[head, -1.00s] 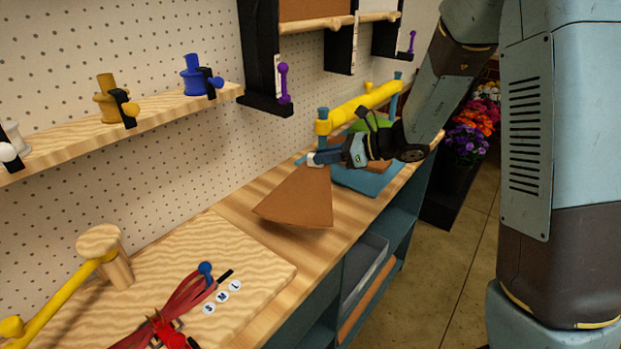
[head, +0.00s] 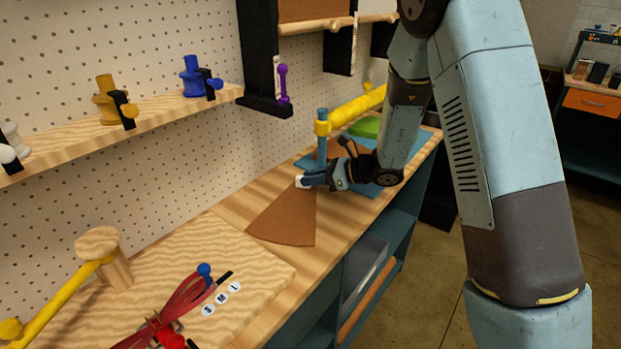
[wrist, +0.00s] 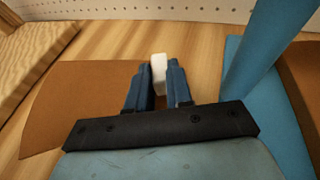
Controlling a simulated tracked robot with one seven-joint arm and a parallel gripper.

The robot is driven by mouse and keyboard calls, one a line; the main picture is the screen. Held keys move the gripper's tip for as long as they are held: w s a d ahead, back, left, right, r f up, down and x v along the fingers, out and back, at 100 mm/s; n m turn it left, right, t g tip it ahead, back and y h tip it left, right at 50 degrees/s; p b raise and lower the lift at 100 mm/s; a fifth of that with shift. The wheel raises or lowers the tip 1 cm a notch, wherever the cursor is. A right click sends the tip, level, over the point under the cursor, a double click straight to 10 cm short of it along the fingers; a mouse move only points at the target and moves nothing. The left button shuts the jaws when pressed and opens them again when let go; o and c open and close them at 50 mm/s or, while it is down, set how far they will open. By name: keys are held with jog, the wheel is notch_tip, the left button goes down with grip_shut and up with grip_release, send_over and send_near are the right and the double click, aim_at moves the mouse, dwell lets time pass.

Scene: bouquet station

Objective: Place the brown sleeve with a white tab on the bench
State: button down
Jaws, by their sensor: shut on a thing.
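The brown sleeve (head: 285,218) is a flat, fan-shaped piece low at the bench (head: 238,207), flat on the wood or very nearly so. Its white tab (head: 300,181) is at its upper end. My gripper (head: 306,181) is shut on the white tab. In the wrist view the tab (wrist: 159,68) stands between the two blue fingers (wrist: 160,82), and the sleeve (wrist: 75,100) spreads to the left, partly hidden by my gripper.
A blue mat (head: 364,189) with a brown piece and a green block (head: 367,127) lies behind my gripper. A yellow roller (head: 355,108) on a blue post (head: 322,150) stands close by. A pale board (head: 235,262) with red ribbons (head: 188,293) is at the near left.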

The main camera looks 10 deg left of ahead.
jog(key=c, duration=1)
grip_release()
jog(key=v, duration=1.2)
jog(key=s+d+r+n+g+h, duration=0.1)
jog(key=s+d+r+n+h, duration=0.15)
jog(key=s+r+n, duration=0.3)
jog(key=s+d+r+n+g+h, duration=0.25)
jog(key=s+r+n, duration=0.2)
jog(key=s, duration=0.25)
jog(key=shift+s+d+r+n+t+h, duration=1.2)
jog(key=shift+s+d+r+n+h, duration=0.35)
jog(key=shift+s+d, duration=1)
jog(key=shift+s+d+r+n+t+h, duration=1.35)
jog(key=shift+s+d, duration=0.7)
jog(key=shift+d, duration=0.85)
jog(key=shift+s+d+r+n+t+h, duration=1)
jog(key=shift+s+d+r+n+h, duration=0.65)
jog(key=shift+s+d, duration=0.9)
